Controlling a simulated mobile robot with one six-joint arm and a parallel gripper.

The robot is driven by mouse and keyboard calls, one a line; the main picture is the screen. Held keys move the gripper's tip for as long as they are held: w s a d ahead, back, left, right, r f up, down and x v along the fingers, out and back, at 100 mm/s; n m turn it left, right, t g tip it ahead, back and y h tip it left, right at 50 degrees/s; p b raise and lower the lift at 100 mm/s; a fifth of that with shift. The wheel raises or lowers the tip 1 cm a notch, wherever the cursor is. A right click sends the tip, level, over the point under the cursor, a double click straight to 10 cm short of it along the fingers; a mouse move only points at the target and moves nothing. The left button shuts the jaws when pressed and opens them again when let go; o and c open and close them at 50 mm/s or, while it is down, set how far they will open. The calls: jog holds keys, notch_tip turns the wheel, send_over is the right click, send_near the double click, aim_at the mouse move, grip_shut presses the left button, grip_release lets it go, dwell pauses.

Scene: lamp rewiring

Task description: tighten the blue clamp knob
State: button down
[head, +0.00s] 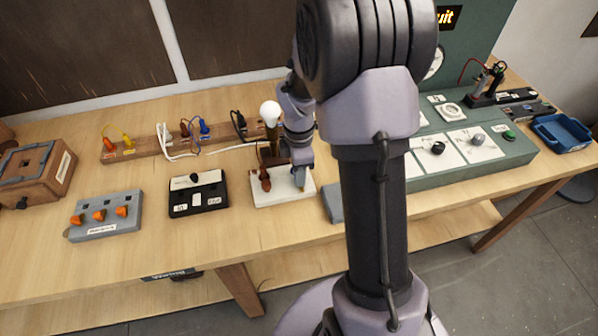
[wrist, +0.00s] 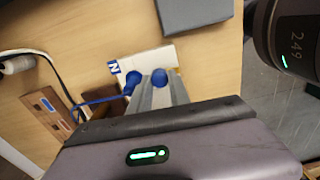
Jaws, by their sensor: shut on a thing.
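The blue clamp knob (wrist: 159,77) shows between the tips of my gripper (wrist: 160,87) in the wrist view. The gripper is shut on it from above. A second blue piece (wrist: 133,78) with a blue wire running to it sits just left of the jaws. In the head view my gripper (head: 301,181) points down at the right part of the white block (head: 270,197). The blue knob is hidden there by my gripper and arm.
A brown-red knob (head: 265,180) stands on the same block, left of my gripper. A black switch box (head: 198,205) and a grey box with orange levers (head: 103,229) lie left. A green panel (head: 512,150) stands right.

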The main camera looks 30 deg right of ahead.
jog(key=m, duration=0.4)
jog(key=shift+m+p, duration=0.3)
jog(key=shift+p, duration=0.05)
jog(key=m, duration=0.4)
jog(key=shift+w, duration=0.1)
jog(key=m, duration=0.5)
jog(key=shift+d, duration=0.1)
jog(key=m, duration=0.4)
jog(key=shift+m+b, duration=0.3)
jog(key=shift+b, duration=0.05)
jog(key=m+b, duration=0.1)
jog(key=m, duration=0.3)
jog(key=shift+d, duration=0.1)
jog(key=m+b, duration=0.1)
jog(key=m, duration=0.4)
jog(key=m+b, duration=0.1)
jog(key=m, duration=0.3)
jog(key=shift+m, duration=0.3)
jog(key=shift+m+b, duration=0.8)
jog(key=shift+m, duration=1)
